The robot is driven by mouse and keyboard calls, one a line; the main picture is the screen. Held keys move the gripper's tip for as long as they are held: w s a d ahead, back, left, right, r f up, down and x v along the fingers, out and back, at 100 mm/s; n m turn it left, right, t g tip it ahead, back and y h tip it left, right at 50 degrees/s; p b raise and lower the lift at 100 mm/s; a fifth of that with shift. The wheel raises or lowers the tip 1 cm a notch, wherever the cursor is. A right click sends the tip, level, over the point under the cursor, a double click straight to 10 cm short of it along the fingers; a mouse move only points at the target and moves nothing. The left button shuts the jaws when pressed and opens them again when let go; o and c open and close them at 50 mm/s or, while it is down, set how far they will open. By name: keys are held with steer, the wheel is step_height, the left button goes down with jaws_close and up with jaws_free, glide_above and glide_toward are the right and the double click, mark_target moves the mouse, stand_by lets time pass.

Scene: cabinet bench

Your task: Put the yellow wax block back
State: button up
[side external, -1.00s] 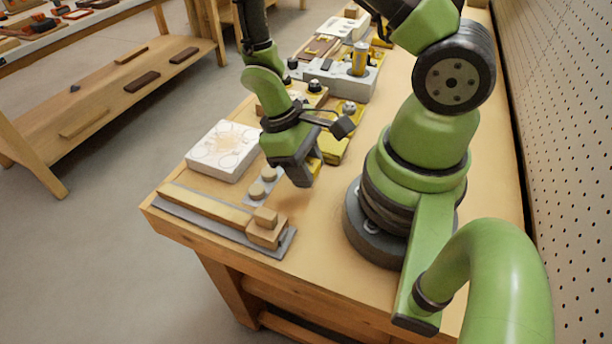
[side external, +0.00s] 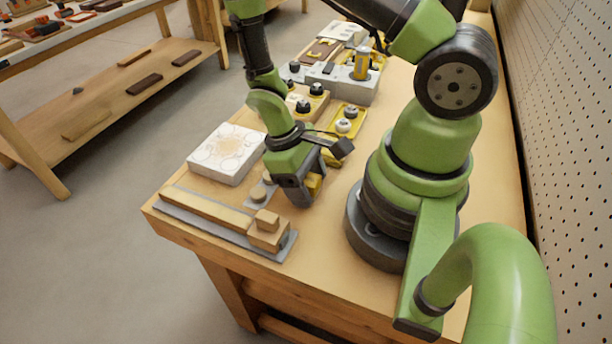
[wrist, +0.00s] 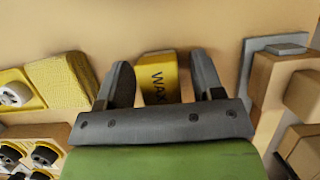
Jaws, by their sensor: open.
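The yellow wax block (wrist: 158,78), with dark letters reading "WAX", lies between the two fingers of my gripper (wrist: 163,82) in the wrist view. Gaps show on both sides of it, so the fingers stand apart around it without gripping. In the side view my gripper (side external: 300,198) is low over the near part of the bench, pointing down. A yellow patch beside its fingers, seemingly the wax block (side external: 315,186), is partly hidden by the gripper there.
A rough yellow block (wrist: 60,80) and a yellow tray with round knobs (wrist: 14,95) are left in the wrist view. A wooden piece on a grey plate (wrist: 246,68) is close on the right. A white patterned block (side external: 222,153) sits left of my gripper in the side view.

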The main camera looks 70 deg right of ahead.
steer(key=w+a+r+m+t, duration=0.1)
steer(key=w+r+t, duration=0.15)
steer(key=r, duration=0.85)
steer(key=w+r+m+t, duration=0.1)
steer(key=w+r+t, duration=0.15)
steer(key=r, duration=0.85)
steer(key=s+a+r+m+t+y, duration=0.2)
steer(key=s+r+t, duration=0.4)
steer(key=s+r, duration=0.1)
steer(key=shift+r+t, duration=0.3)
steer(key=shift+r, duration=0.5)
